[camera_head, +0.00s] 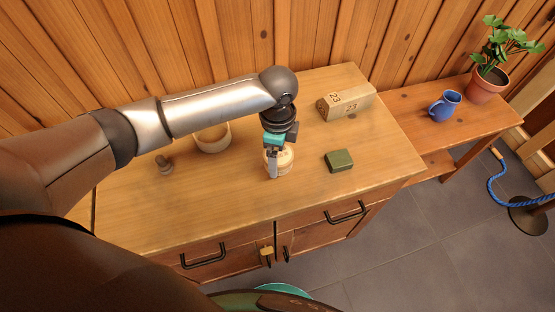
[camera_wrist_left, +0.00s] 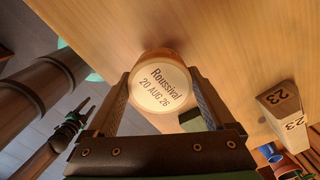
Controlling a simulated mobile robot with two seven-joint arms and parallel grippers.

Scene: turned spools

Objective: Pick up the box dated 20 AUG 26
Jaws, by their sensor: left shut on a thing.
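The round, pale wooden box (camera_head: 284,158) stands out on the cabinet top in the head view, partly hidden by my left gripper (camera_head: 272,165). In the left wrist view its lid faces the camera and reads "Roussival 20 AUG 26" (camera_wrist_left: 160,85). My left gripper (camera_wrist_left: 160,100) is shut on this box, one finger on each side. Whether its underside touches the cabinet top is hidden. A dark shape at the left of the wrist view looks like my right gripper (camera_wrist_left: 75,122); its opening is unclear.
A long block marked 23 (camera_head: 346,101) lies behind right, a green box (camera_head: 339,161) to the right. A side bench holds a blue mug (camera_head: 445,105) and potted plant (camera_head: 488,84).

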